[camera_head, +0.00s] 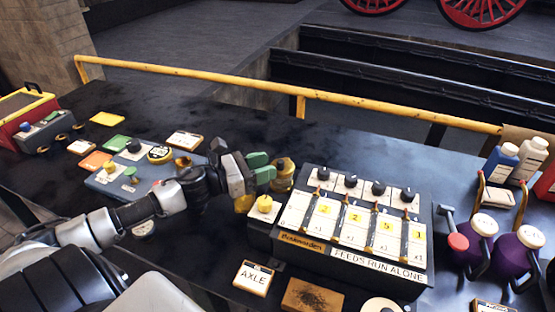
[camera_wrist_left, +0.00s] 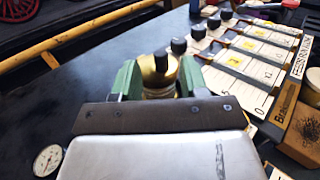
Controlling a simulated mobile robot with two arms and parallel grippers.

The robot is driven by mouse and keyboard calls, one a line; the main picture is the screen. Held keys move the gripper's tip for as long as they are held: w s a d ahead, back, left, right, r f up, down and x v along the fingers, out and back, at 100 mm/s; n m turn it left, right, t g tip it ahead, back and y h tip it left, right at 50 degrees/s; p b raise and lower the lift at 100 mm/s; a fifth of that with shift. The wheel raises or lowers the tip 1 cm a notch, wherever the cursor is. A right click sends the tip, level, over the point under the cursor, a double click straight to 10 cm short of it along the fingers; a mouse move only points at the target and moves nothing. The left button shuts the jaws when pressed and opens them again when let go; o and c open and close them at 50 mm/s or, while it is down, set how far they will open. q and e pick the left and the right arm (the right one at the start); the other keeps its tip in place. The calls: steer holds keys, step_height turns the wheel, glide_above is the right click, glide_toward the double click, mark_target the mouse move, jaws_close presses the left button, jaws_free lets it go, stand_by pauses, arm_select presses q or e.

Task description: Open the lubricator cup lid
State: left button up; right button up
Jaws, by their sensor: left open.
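A round brass cup (camera_head: 283,175), which looks like the lubricator cup, stands at the left end of the lubricator box (camera_head: 350,262). In the left wrist view the brass cup (camera_wrist_left: 158,84) shows between the green fingers, with a small dark knob in front of or on it. I cannot tell whether its lid is raised. My left gripper (camera_head: 262,168) is open, with its green fingertips close beside the cup; in the wrist view (camera_wrist_left: 158,78) a finger lies on each side. Contact cannot be made out. My right gripper is not in view.
The box carries several black knobs (camera_head: 378,188) and number strips. An AXLE card (camera_head: 254,278) and brown block (camera_head: 312,296) lie in front. Purple cans (camera_head: 516,250) stand at right. A yellow rail (camera_head: 300,92) runs behind the bench.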

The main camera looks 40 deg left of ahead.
mark_target(275, 162)
arm_select(q)
steer(key=shift+w+d+r, duration=0.15)
steer(key=shift+w+d, duration=0.2)
steer(key=shift+w, duration=0.15)
steer(key=shift+w+d+p, duration=0.2)
steer(key=shift+w+p, duration=0.1)
steer(key=shift+w, duration=0.05)
steer(key=shift+w+d, duration=0.3)
steer(key=shift+w, duration=0.25)
steer(key=shift+w+d, duration=0.15)
steer(key=shift+w, duration=0.05)
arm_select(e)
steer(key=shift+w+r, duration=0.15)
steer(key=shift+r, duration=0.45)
arm_select(q)
steer(key=shift+c, duration=0.2)
